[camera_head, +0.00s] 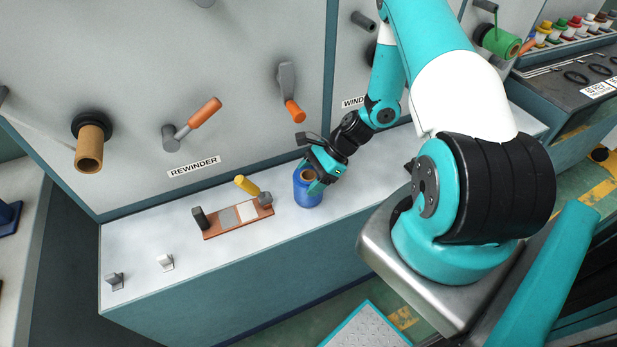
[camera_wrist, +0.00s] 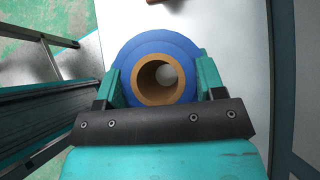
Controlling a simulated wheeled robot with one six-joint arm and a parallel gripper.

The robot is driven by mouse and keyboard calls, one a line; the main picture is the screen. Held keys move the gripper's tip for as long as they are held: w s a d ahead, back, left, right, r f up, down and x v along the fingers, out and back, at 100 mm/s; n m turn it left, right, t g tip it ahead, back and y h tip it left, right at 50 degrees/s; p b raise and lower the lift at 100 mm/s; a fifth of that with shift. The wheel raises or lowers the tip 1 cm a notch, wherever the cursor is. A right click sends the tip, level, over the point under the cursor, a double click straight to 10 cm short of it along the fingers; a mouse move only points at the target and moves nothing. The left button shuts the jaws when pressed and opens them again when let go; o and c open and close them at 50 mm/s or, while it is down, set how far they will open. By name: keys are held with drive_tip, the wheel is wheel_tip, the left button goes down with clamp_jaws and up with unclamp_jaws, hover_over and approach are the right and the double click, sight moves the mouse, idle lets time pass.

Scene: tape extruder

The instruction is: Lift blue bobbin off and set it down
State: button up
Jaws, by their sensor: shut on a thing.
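The blue bobbin (camera_head: 307,192) is upright at the white ledge, right of the small wooden board. In the head view its base looks to be at the ledge surface; I cannot tell whether it touches. My gripper (camera_head: 318,178) reaches down to it from the right and is shut on it. In the wrist view the blue bobbin (camera_wrist: 160,55) shows end-on, with a brown core and an open hole. The two teal fingers of my gripper (camera_wrist: 160,85) press on its left and right sides. The lower side of the bobbin is hidden by the gripper body there.
The white ledge (camera_head: 140,235) is clear at the left front, apart from two small grey blocks. The wooden board (camera_head: 236,217) with a yellow-handled tool stands close left of the bobbin. The machine wall behind carries a brown core on a spindle (camera_head: 89,150) and orange-handled cranks (camera_head: 203,116).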

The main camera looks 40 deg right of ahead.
drive_tip(key=shift+f, duration=0.1)
drive_tip(key=o, duration=1.3)
drive_tip(key=shift+o, duration=0.2)
drive_tip(key=b+v, duration=0.1)
drive_tip(key=v, duration=1.6)
drive_tip(key=shift+s+d, duration=0.1)
drive_tip(key=shift+s, duration=0.05)
